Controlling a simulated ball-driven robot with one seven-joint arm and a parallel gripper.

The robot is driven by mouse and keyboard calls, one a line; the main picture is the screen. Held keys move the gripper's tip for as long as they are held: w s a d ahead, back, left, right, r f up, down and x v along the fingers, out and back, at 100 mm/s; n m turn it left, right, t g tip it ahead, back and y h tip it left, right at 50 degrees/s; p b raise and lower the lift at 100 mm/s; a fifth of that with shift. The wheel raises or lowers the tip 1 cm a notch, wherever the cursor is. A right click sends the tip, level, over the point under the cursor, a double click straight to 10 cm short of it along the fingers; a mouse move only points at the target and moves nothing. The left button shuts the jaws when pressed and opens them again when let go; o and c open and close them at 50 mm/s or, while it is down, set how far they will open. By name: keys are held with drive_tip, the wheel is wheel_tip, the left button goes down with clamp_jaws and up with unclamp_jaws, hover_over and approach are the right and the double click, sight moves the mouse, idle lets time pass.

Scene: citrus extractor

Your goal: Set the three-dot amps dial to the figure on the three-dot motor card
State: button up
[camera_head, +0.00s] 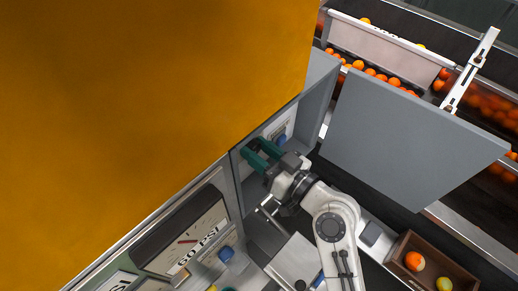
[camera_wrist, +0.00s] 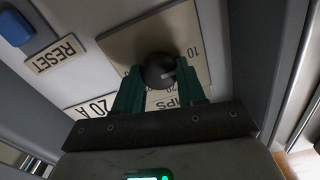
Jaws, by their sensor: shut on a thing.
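In the wrist view a round black dial knob (camera_wrist: 158,70) sits on a beige plate (camera_wrist: 128,42) printed with AMPS and figures including 10 and 20. A faint light mark shows on the knob's right side, but its exact reading is hard to tell. My gripper (camera_wrist: 160,82) has its green fingers shut on the knob, one on each side. A white card reading 20 A (camera_wrist: 92,107) is left of the fingers. No dots can be made out on card or plate. In the head view my gripper (camera_head: 257,153) reaches into the open grey cabinet; the knob is hidden there.
A blue button (camera_wrist: 15,28) and a RESET label (camera_wrist: 54,53) are left of the dial plate. The open grey door (camera_head: 405,145) stands right of my arm. A large yellow panel (camera_head: 150,110) fills the upper left. A brown crate (camera_head: 400,245) with fruit is lower right.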

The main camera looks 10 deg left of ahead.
drive_tip(key=shift+m, duration=0.3)
drive_tip(key=m, duration=0.3)
drive_tip(key=shift+m, duration=0.3)
drive_tip(key=m+p, duration=0.1)
drive_tip(key=m, duration=0.3)
drive_tip(key=shift+d+p, duration=0.1)
drive_tip(key=shift+p, duration=0.2)
drive_tip(key=m+p, duration=0.2)
drive_tip(key=m, duration=0.3)
drive_tip(key=shift+w, duration=0.1)
drive_tip(key=shift+f+m+p, duration=0.1)
drive_tip(key=shift+m+p, duration=1)
drive_tip(key=shift+m, duration=1.2)
drive_tip(key=shift+f, duration=0.1)
drive_tip(key=o, duration=1)
drive_tip(key=shift+o, duration=0.2)
